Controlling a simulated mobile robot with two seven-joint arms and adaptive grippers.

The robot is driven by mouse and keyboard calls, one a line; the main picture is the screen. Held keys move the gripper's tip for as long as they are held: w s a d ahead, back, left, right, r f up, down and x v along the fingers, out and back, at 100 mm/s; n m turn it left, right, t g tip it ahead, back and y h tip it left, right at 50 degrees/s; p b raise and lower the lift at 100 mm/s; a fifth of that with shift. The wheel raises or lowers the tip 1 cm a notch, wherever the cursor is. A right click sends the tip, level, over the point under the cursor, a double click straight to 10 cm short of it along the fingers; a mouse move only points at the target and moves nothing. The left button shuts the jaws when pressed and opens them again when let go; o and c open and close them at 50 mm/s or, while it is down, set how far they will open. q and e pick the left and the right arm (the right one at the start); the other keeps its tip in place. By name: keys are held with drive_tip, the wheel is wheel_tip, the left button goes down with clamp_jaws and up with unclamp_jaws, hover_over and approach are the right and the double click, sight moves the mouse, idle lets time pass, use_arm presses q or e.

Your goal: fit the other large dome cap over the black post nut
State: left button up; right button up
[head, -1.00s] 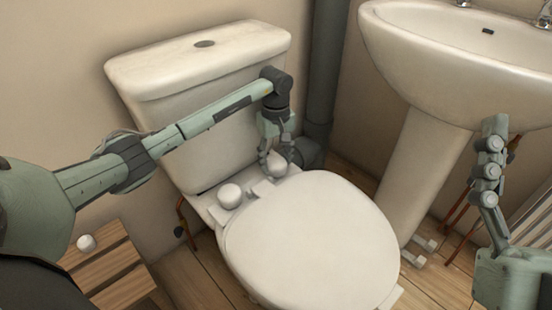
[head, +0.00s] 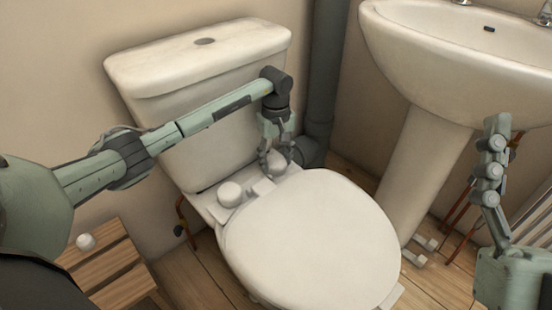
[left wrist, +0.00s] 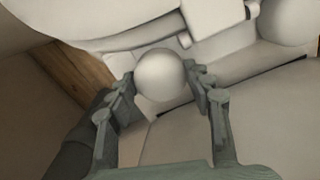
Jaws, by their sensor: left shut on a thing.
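My left gripper (head: 275,156) is shut on a white large dome cap (head: 277,164) at the back right of the toilet, behind the seat lid. In the left wrist view the held cap (left wrist: 161,75) sits between both fingers (left wrist: 160,90). The black post nut does not show; whether it is under the held cap I cannot tell. Another large dome cap (head: 230,194) sits at the back left of the toilet; it also shows in the left wrist view (left wrist: 287,20).
The closed toilet lid (head: 312,240) lies in front of the caps, and the cistern (head: 205,90) rises behind. A small white cap (head: 85,241) rests on a slatted wooden stool (head: 110,262). A washbasin (head: 460,60) and a grey pipe (head: 323,80) stand to the right.

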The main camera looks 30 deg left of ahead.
use_arm(q)
drive_tip(key=o, duration=0.9)
drive_tip(key=shift+f, duration=0.25)
drive_tip(key=shift+c, duration=0.2)
drive_tip(key=shift+o, duration=1)
drive_tip(key=shift+r, duration=0.1)
